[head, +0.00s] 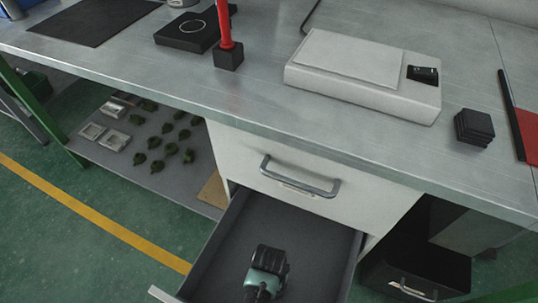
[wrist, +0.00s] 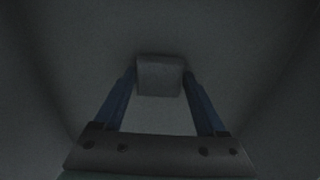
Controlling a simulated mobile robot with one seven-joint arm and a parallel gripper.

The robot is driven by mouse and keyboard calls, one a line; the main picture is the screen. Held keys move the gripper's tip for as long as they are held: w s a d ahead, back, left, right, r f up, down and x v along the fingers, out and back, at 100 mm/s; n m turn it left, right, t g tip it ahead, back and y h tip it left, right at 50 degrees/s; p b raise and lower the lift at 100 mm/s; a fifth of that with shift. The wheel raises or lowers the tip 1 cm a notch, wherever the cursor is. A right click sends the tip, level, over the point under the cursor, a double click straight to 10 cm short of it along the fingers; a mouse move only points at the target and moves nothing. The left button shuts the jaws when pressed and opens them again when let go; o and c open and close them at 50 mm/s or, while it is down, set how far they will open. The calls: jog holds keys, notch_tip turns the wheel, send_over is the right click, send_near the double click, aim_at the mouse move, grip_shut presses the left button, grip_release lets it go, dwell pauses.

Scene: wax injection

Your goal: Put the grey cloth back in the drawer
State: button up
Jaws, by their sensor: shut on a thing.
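The grey cloth (wrist: 159,76) shows in the wrist view as a small, pale grey folded block. My gripper (wrist: 160,82) has its two blue fingers shut on the cloth's left and right sides. The open drawer (head: 300,222) is dark inside and pulled out below the bench top in the head view. My wrist, black and teal, is over or inside this drawer, and it hides my fingers and the cloth there. In the wrist view a plain dark grey surface surrounds the cloth; whether the cloth touches it I cannot tell.
A shut drawer with a metal handle (head: 300,180) is just above the open one. On the bench top (head: 240,100) are a white scale-like device (head: 360,75), black blocks (head: 474,127) and a red post (head: 225,25). A dark bin (head: 415,270) stands at lower right.

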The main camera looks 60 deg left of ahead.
jog(key=shift+f, duration=0.2)
jog(key=o, duration=1.2)
jog(key=shift+o, duration=0.2)
jog(key=shift+r, duration=0.1)
notch_tip(320, 180, up, 12)
jog(key=p, duration=0.6)
jog(key=shift+r, duration=0.1)
